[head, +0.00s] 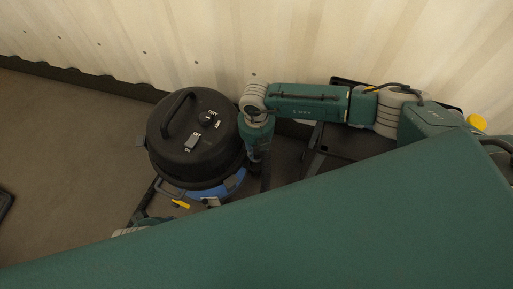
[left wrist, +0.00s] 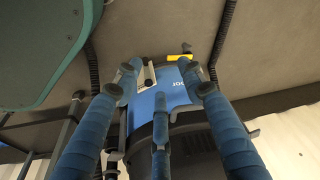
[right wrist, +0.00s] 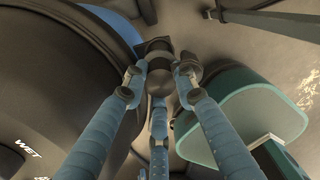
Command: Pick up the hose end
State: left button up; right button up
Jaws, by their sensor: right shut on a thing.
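The vacuum has a round black lid (head: 190,135) and a blue body (head: 225,187), and stands by the wall in the head view. My right gripper (head: 256,158) points down close to the vacuum's right side. In the right wrist view its blue fingers close around a dark round hose end (right wrist: 158,78). The rest of the hose is mostly hidden there. My left gripper (left wrist: 160,78) has its fingers spread apart, with nothing seen held, facing the vacuum's blue front (left wrist: 172,88). In the head view it is largely hidden behind my green body.
A corrugated cream wall (head: 120,40) runs behind the vacuum. A black frame or cart (head: 345,143) stands to the right, under my right arm. A yellow latch (left wrist: 180,57) sticks out from the vacuum. Brown floor (head: 70,150) lies open to the left.

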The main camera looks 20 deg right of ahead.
notch_tip(320, 180, up, 4)
jog(key=p, duration=0.2)
jog(key=shift+f+p, duration=0.15)
jog(key=shift+p, duration=0.2)
pick_arm(q)
jog(key=s+f, duration=0.4)
jog(key=f, duration=0.7)
jog(key=shift+a+g, duration=0.2)
jog(key=shift+g, duration=0.2)
jog(key=shift+s+f, duration=0.1)
